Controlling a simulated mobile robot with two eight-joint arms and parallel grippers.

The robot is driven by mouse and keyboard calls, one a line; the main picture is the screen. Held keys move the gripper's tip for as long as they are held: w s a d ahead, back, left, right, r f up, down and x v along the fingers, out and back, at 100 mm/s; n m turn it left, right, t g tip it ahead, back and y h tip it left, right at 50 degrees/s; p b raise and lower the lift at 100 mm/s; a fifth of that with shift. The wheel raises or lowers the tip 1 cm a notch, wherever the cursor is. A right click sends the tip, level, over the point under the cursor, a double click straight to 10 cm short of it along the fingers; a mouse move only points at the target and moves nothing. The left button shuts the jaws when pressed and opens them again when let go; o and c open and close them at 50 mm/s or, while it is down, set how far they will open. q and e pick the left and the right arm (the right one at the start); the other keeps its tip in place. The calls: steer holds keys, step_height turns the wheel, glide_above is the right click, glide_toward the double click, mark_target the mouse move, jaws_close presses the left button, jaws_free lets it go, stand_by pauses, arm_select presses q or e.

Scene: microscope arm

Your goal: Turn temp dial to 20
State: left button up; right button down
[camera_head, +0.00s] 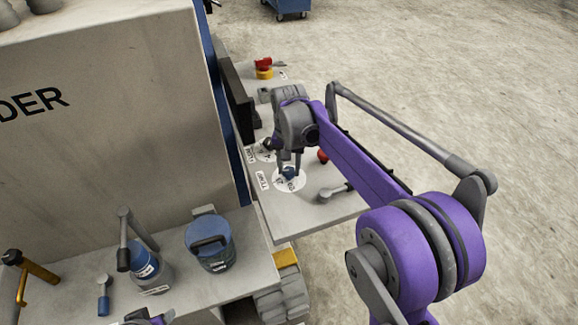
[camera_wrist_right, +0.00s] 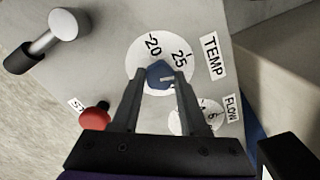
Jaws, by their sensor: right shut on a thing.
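The temp dial is a blue knob (camera_wrist_right: 160,73) on a white round scale (camera_wrist_right: 141,52) beside a TEMP label (camera_wrist_right: 213,57). The marks 20 and 25 show on the scale. The knob has a pale line pointing toward the right side in the wrist view, roughly below the 25; its exact reading is unclear. My right gripper (camera_wrist_right: 161,78) is shut on the knob, one finger on each side. In the head view the right gripper (camera_head: 289,168) reaches down onto the dial's scale (camera_head: 291,186). A purple part of my left arm shows at the bottom edge; its jaws cannot be made out.
A FLOW dial (camera_wrist_right: 192,121) sits close beside the temp dial, partly hidden by a finger. A red knob (camera_wrist_right: 95,117) and a grey lever (camera_wrist_right: 50,33) are on the same panel. A large grey cabinet (camera_head: 110,110) stands left of the panel (camera_head: 325,208).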

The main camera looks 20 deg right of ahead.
mark_target(289, 170)
steer(key=n, duration=0.4)
steer(key=shift+n, duration=0.3)
steer(key=n, duration=1.4)
steer(key=shift+n, duration=0.4)
steer(key=shift+c, duration=2.2)
jaws_free()
step_height(289, 170, up, 11)
steer(key=p, duration=0.1)
